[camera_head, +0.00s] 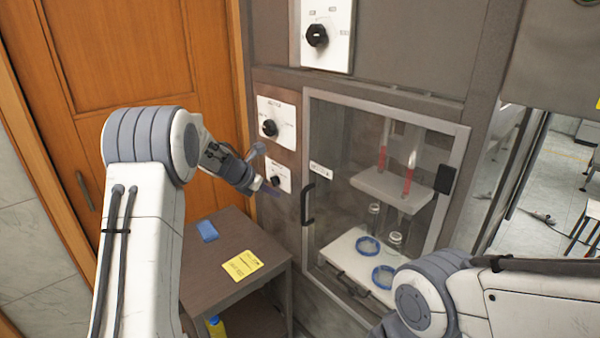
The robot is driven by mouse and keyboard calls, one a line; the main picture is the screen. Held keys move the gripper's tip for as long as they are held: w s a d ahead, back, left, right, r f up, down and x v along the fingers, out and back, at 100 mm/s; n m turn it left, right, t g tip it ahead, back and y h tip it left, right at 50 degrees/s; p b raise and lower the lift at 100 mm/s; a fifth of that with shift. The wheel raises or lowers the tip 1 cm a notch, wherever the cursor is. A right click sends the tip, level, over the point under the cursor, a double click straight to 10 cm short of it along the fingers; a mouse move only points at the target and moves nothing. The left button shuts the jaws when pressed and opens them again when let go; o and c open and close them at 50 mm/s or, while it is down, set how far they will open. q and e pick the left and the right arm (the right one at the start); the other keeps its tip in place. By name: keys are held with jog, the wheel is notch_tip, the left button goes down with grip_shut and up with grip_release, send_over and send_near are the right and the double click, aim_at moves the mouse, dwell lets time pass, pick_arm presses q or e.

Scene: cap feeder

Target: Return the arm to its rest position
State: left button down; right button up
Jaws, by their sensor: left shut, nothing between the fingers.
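My left arm rises from the lower left and bends over at its elbow. My left gripper (268,190) is shut and empty. It appears in front of the grey panel by the lower small dial plate (277,172), above the back of the brown side table (192,272). I cannot tell whether it touches the panel. My right arm comes in from the lower right in front of the cabinet. The right gripper is out of view.
A glass-doored cabinet (458,133) holds tubes with red liquid, small jars and blue-rimmed dishes. Its black handle (308,204) sits near my left gripper. A blue object (207,231) and a yellow card (243,265) lie on the table. A wooden door (100,85) stands behind.

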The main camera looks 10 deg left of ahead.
pick_arm(q)
jog(key=d+r+n+t+y, duration=0.1)
jog(key=d+r+n+t, duration=0.2)
jog(key=d+r+n, duration=0.6)
jog(key=s+d+n+y, duration=0.2)
jog(key=s+d+n, duration=0.3)
jog(key=s+n, duration=0.25)
jog(key=s+d+f+n+g, duration=0.1)
jog(key=s+f+n+g, duration=0.2)
jog(key=s, duration=0.9)
jog(key=s+d+f+n+g, duration=0.2)
jog(key=s+n+g, duration=0.2)
jog(key=s+n, duration=0.5)
jog(key=s+d+f+n+g, duration=0.2)
jog(key=s+n, duration=0.4)
jog(key=s, duration=1.1)
jog(key=shift+s+f+g, duration=0.15)
jog(key=shift+f+g, duration=0.7)
jog(key=shift+g, duration=0.05)
